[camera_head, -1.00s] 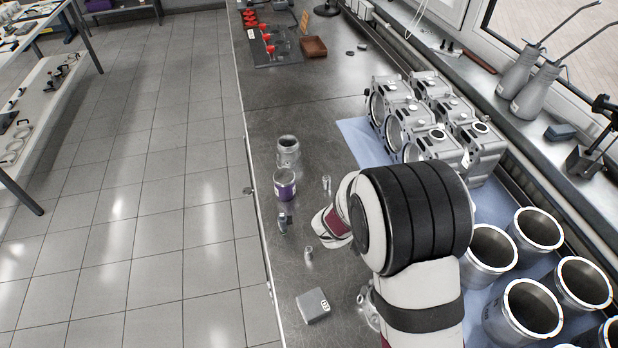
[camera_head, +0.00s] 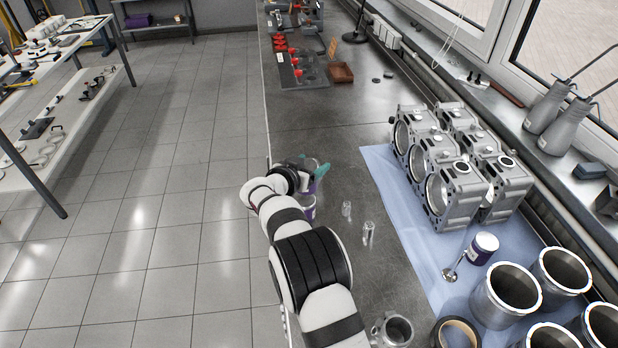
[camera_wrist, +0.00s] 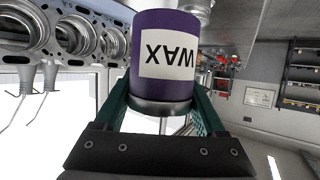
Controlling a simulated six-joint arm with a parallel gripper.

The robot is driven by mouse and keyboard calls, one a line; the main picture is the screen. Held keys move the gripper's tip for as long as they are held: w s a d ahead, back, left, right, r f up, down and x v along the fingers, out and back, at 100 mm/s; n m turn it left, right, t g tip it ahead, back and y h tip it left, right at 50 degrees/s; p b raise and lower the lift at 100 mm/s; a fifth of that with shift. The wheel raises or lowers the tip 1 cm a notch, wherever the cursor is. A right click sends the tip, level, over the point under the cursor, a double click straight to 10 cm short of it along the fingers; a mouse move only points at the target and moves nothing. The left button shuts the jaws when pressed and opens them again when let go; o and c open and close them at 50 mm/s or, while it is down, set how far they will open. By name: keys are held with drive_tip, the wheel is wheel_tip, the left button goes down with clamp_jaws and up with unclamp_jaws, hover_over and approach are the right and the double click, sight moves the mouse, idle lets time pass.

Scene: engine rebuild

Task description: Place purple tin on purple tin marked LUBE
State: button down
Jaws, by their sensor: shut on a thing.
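My gripper (camera_head: 317,168) has green fingers and is shut on a purple tin (camera_head: 318,184). In the wrist view, the held tin (camera_wrist: 166,60) has a white label reading WAX, upside down in the picture, and a silver end towards my gripper (camera_wrist: 165,115). In the head view, another purple tin (camera_head: 309,208) stands on the bench just below the held one, partly hidden by my arm. Its label cannot be read. Whether the two tins touch cannot be told. A third purple tin (camera_head: 482,248) with a white label lies on the blue cloth at the right.
Small metal parts (camera_head: 368,233) stand on the bench right of my arm. Grey engine blocks (camera_head: 455,170) and metal cylinders (camera_head: 507,295) stand on the blue cloth (camera_head: 410,222). Bare bench (camera_head: 310,120) lies beyond my gripper. The floor drops away left of the bench edge.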

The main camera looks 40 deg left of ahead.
drive_tip(key=shift+a+f, duration=0.25)
drive_tip(key=shift+f, duration=1.85)
drive_tip(key=shift+f, duration=0.15)
unclamp_jaws()
